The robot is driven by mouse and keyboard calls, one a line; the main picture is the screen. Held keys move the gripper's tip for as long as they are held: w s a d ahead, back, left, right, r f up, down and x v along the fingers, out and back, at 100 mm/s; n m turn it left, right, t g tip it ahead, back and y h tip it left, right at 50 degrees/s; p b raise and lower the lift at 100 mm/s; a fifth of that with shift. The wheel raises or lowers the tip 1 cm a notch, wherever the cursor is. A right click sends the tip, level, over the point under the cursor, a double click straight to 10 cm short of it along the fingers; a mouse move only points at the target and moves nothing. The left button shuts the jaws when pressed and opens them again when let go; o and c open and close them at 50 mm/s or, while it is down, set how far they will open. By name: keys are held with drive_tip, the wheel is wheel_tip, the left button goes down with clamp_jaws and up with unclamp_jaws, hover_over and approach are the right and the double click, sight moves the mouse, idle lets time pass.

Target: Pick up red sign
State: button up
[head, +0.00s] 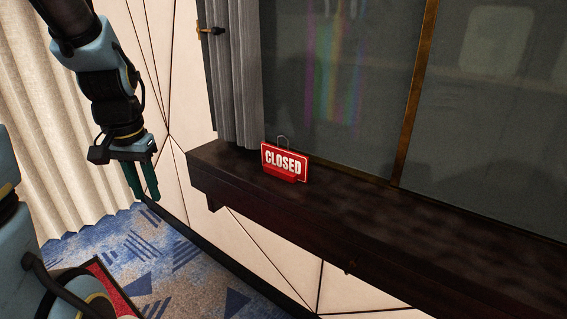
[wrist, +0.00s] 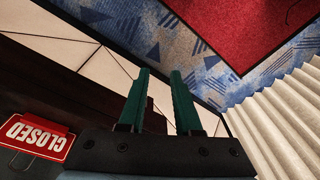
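The red sign (head: 284,163) with white "CLOSED" lettering stands upright on a dark wooden ledge (head: 400,215), a wire loop at its top. It also shows in the wrist view as a red sign (wrist: 37,138), upside down at the lower left and partly cut off. My gripper (head: 146,194) hangs to the left of the ledge in the head view, fingers pointing down, well apart from the sign. In the wrist view its two green fingers (wrist: 161,98) are spread with a gap between them and nothing held.
A grey curtain (head: 233,80) and a dark glass pane (head: 340,90) rise behind the sign. A pale panelled wall (head: 180,110) stands below and left of the ledge. A cream curtain (head: 60,150) hangs at the left above blue patterned carpet (head: 150,250). The ledge right of the sign is clear.

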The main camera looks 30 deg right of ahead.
drive_tip(key=shift+o, duration=0.5)
drive_tip(key=w+d+r+m, duration=0.2)
drive_tip(key=w+d+m, duration=0.2)
drive_tip(key=d+m, duration=0.4)
drive_tip(key=d, duration=0.3)
drive_tip(key=shift+d+r+b, duration=0.2)
drive_tip(key=shift+b, duration=0.15)
drive_tip(key=m+g+b, duration=0.1)
drive_tip(key=m, duration=1.6)
approach(294, 159)
drive_tip(key=shift+w+d, duration=0.15)
drive_tip(key=shift+w, duration=0.25)
drive_tip(key=f+p, duration=0.1)
drive_tip(key=f, duration=0.4)
drive_tip(key=f+p, duration=0.1)
drive_tip(key=f, duration=0.4)
drive_tip(key=shift+s+f+p, duration=0.15)
drive_tip(key=shift+s+p, duration=0.05)
drive_tip(key=shift+p, duration=0.2)
drive_tip(key=shift+c, duration=0.4)
clamp_jaws()
